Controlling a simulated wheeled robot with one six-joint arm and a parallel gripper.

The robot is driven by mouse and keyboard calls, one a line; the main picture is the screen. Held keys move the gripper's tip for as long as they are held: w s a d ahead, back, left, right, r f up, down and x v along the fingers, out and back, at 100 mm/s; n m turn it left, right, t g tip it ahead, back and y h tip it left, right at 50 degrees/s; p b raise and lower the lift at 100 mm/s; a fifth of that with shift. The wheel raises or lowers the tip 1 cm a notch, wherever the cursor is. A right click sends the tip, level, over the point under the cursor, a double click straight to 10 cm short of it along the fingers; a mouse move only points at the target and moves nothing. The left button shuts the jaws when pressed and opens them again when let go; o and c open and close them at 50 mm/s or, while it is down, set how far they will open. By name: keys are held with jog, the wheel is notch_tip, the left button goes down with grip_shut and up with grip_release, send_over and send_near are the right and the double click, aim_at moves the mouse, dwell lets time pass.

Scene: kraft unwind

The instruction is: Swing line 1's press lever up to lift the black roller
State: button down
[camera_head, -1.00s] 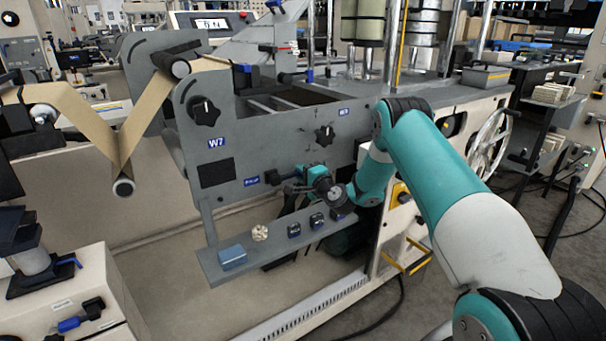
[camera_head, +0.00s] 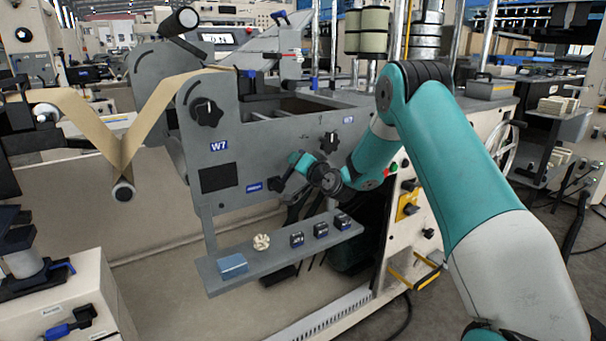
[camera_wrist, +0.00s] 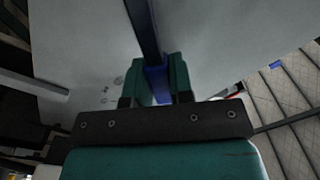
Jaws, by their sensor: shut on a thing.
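The black roller (camera_head: 179,20) sits high at the top left of the grey frame marked W7, clear above the kraft web (camera_head: 158,112). In the wrist view, my gripper (camera_wrist: 160,72) has its teal fingers on both sides of the blue grip (camera_wrist: 158,88) of a dark lever bar (camera_wrist: 142,28). It is shut on that grip. In the head view, my arm's end is in front of the W7 side plate (camera_head: 272,140). The fingers and lever are mostly hidden there by my own wrist.
A grey shelf (camera_head: 283,258) below my wrist holds a blue box (camera_head: 233,265), a pale knobbly piece (camera_head: 261,242) and several small dark blocks. Black knobs (camera_head: 207,113) stick out from the plate. A handwheel (camera_head: 498,148) stands at right.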

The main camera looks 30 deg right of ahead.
jog(key=a+n+b, duration=0.1)
jog(key=n, duration=0.1)
jog(key=a+r+n+b, duration=0.1)
jog(key=shift+a+r+n+b, duration=0.15)
jog(key=shift+a+n+b, duration=0.15)
jog(key=shift+n, duration=0.1)
jog(key=shift+s+a+r+n+b, duration=0.1)
jog(key=shift+a+r+n+b, duration=0.15)
jog(key=shift+a+n+b, duration=0.55)
jog(key=shift+a+r+n+b, duration=0.25)
jog(key=shift+a+n+b, duration=0.3)
jog(key=shift+n, duration=0.45)
jog(key=c, duration=1)
grip_release()
jog(key=shift+a, duration=0.1)
jog(key=s+b, duration=0.4)
jog(key=s, duration=1.3)
jog(key=shift+s+d+b, duration=0.25)
jog(key=shift+d+b, duration=0.1)
